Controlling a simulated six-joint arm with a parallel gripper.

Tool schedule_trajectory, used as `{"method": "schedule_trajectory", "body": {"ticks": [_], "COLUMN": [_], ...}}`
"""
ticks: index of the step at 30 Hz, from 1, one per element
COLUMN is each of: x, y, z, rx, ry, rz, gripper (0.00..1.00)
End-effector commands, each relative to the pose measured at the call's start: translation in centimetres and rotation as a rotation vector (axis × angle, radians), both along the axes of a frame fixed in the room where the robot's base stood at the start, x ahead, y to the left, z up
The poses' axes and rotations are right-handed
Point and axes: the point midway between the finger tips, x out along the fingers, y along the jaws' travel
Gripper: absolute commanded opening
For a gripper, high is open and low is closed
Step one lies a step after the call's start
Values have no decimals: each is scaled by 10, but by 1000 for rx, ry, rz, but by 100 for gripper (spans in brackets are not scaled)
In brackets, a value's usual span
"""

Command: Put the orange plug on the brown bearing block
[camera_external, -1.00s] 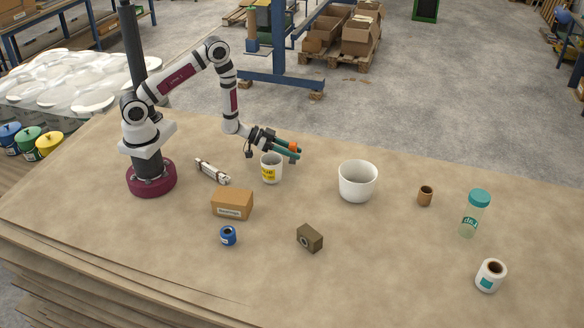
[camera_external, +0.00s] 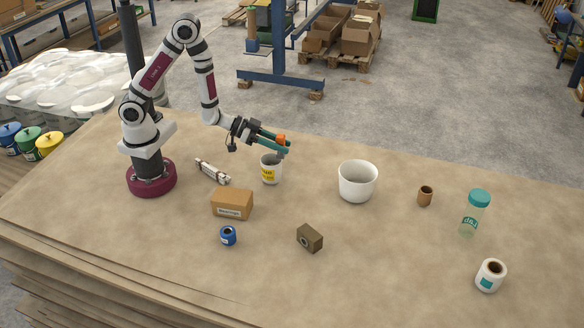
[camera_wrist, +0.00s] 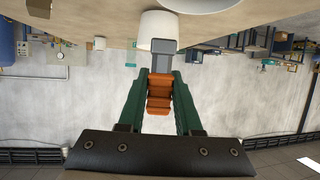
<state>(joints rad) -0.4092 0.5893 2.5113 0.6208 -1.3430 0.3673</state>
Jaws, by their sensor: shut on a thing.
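My gripper (camera_external: 287,146) has teal fingers and is shut on the orange plug (camera_external: 281,139), just above and behind the white mug with a yellow label (camera_external: 271,170). A grey end of the plug points down toward the mug's rim; I cannot tell whether it touches. In the wrist view the orange plug (camera_wrist: 159,95) sits between the two green fingers (camera_wrist: 159,88), with its grey end beyond. The brown bearing block (camera_external: 310,238), with a round ring on its front left face, stands on the table in front of the mug. The block is not recognisable in the wrist view.
A cardboard box (camera_external: 231,204) and a small blue roll (camera_external: 228,236) stand left of the block. The table around the block is clear.

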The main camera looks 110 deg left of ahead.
Motion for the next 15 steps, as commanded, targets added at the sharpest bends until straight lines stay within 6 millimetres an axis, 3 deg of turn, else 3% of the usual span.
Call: {"method": "schedule_trajectory", "body": {"ticks": [4,8,11,15], "x": [17,52,76,96], "y": [-14,-53,-97,-177], "z": [5,16,26,39], "rx": [2,1,-1,-2], "ry": [-5,-5,-6,-4], "rz": [-13,-40,-60,-97], "gripper": [0,0,0,0]}}
